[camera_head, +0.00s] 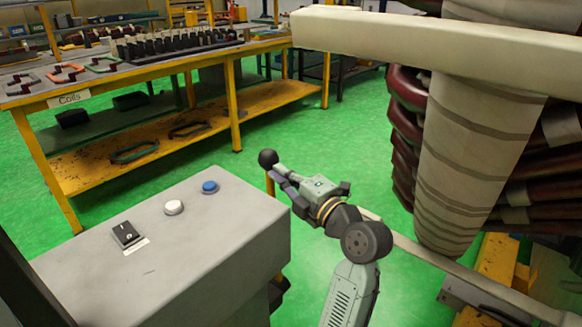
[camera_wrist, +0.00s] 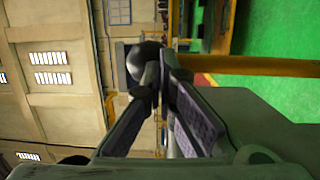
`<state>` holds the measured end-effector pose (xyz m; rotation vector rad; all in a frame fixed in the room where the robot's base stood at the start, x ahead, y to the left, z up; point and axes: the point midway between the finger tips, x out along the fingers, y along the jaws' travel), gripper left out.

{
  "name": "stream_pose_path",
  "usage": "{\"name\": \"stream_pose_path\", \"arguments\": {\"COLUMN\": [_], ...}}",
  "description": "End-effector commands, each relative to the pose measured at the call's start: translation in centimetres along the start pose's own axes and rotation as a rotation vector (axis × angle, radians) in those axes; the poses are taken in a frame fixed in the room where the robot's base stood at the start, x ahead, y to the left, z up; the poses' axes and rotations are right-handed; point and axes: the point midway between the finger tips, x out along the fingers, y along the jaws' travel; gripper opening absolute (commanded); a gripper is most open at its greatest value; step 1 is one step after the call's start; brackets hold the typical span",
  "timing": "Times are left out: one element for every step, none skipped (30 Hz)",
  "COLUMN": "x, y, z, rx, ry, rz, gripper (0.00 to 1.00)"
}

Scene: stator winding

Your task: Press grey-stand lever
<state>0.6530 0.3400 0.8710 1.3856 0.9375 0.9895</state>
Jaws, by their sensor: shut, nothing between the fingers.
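The grey stand (camera_head: 205,250) fills the lower left of the head view. A lever with a black ball knob (camera_head: 268,158) and a yellow rod (camera_head: 270,186) stands at its far right corner. My gripper (camera_head: 279,173) is shut and empty, with its fingertips right by the knob and upper rod. In the wrist view the knob (camera_wrist: 148,62) sits just beyond the fingertips (camera_wrist: 158,82), and the yellow rod (camera_wrist: 260,66) runs off to the right. I cannot tell whether the fingers touch the lever. The lower rod is hidden in the head view.
A black switch (camera_head: 126,234), a white button (camera_head: 173,207) and a blue button (camera_head: 209,187) sit on the stand's top. A large wrapped stator (camera_head: 470,150) stands to the right with a beam above. A yellow coil table (camera_head: 235,100) is behind; green floor lies between.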

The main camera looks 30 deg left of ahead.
Motion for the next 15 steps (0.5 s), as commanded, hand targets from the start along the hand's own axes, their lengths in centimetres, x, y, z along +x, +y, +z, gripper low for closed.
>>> {"name": "stream_pose_path", "arguments": {"x": [2.1,2.8,3.9,4.7,5.5,6.4,7.0,7.5,8.1,8.4,8.7,8.9,9.1,9.2,9.2], "y": [1.9,1.9,2.0,1.8,1.6,1.1,0.8,0.7,0.5,0.3,0.2,0.1,0.0,0.0,-0.1], "z": [-0.6,-0.8,-1.1,-1.2,-1.4,-1.5,-1.6,-1.8,-1.8,-1.9,-2.0,-2.0,-2.0,-2.0,-2.1], "rx": [-0.006,-0.011,-0.018,-0.023,-0.028,-0.032,-0.035,-0.038,-0.041,-0.043,-0.044,-0.047,-0.048,-0.049,-0.049], "ry": [0.009,0.009,0.01,0.011,0.011,0.01,0.009,0.009,0.007,0.007,0.006,0.004,0.003,0.003,0.003], "rz": [-0.026,-0.052,-0.086,-0.114,-0.138,-0.164,-0.179,-0.192,-0.207,-0.216,-0.224,-0.231,-0.235,-0.238,-0.239], "gripper": [0.0,0.0,0.0,0.0,0.0,0.0,0.0,0.0,0.0,0.0,0.0,0.0,0.0,0.0,0.0]}}
